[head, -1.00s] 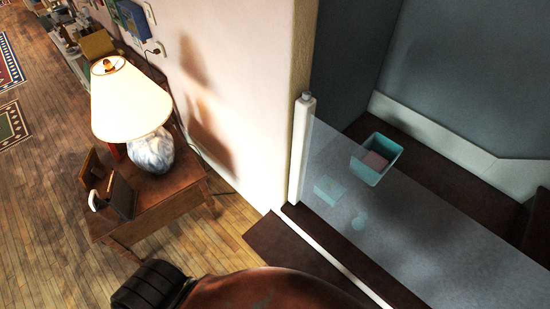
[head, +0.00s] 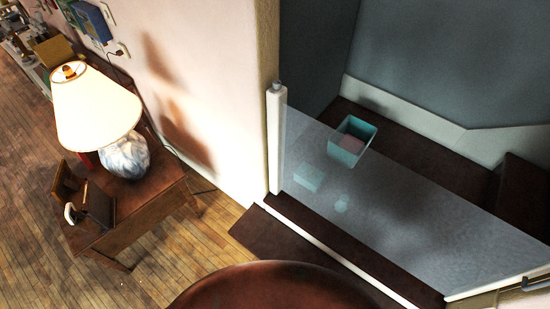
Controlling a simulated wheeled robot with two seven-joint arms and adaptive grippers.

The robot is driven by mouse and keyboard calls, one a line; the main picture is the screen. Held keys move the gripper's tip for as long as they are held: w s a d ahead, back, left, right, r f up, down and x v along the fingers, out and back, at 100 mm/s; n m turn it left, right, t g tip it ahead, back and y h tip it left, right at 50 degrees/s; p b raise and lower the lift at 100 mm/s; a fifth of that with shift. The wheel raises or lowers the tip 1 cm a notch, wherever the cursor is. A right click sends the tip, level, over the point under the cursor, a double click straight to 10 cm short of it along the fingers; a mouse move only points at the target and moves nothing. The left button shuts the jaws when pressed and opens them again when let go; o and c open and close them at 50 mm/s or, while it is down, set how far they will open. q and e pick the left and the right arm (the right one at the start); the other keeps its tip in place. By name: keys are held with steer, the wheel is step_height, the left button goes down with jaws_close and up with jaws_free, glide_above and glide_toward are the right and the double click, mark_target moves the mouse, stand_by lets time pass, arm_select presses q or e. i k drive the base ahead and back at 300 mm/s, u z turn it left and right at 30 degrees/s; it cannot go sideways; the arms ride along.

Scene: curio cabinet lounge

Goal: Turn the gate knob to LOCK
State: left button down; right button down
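A gate with a see-through panel (head: 400,215) crosses the opening on the right. Its white post (head: 276,145) stands against the wall end. A small grey cap (head: 277,86) sits on top of this post; I cannot tell whether it is the knob, and no LOCK marking is readable. At the lower right, a pale rail (head: 497,288) meets the gate, with a dark metal bar-like part (head: 537,282) cut by the picture's edge. Neither of my grippers shows in the head view.
Behind the gate is a teal open box (head: 352,142) with something pinkish inside. A wooden side table (head: 150,215) with a lit lamp (head: 95,105) stands left. A red-brown rounded surface (head: 280,288) fills the bottom centre. Wood floor (head: 40,190) is clear at left.

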mark_target(277, 84)
steer(key=z, duration=0.15)
steer(key=k, duration=0.45)
steer(key=u, duration=0.95)
steer(key=i, duration=0.7)
steer(key=u, duration=0.05)
